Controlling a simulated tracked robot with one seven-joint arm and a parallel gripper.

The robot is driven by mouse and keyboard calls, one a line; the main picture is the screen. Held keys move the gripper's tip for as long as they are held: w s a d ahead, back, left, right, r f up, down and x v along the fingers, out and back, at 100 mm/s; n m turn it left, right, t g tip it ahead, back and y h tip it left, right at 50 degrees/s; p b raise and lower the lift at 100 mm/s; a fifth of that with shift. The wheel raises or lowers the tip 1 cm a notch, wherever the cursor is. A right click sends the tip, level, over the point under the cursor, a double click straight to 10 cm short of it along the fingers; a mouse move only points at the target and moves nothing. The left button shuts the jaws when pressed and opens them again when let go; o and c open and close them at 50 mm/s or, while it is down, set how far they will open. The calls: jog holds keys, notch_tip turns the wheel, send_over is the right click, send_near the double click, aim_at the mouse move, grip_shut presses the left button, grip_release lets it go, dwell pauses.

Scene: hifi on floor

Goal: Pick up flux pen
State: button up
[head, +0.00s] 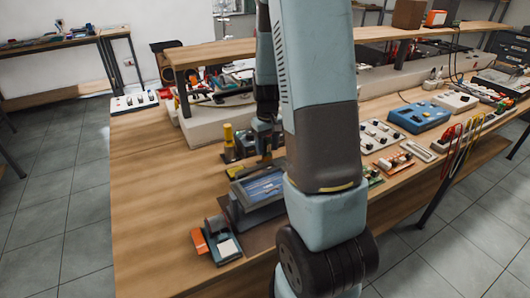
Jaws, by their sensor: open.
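My gripper (264,156) points down over the wooden workbench (150,190), just above and behind a device with a blue screen (262,188). Its fingers are small and dark in the head view, and they appear apart with nothing held between them. I cannot identify the flux pen with certainty. A yellow upright cylinder (228,134) stands to the left of my gripper, and a small yellow piece (234,171) lies below it. My arm hides part of the bench behind and to the right of the gripper.
A small orange and grey device (216,242) sits at the bench's front. A raised shelf (215,52) runs along the back. A blue box (418,117) and several circuit boards lie to the right. The bench's left part is clear.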

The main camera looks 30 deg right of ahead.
grip_shut()
dwell(0.5)
jog(key=shift+r, duration=0.1)
notch_tip(320, 180, up, 10)
jog(key=shift+f, duration=0.1)
dwell(0.4)
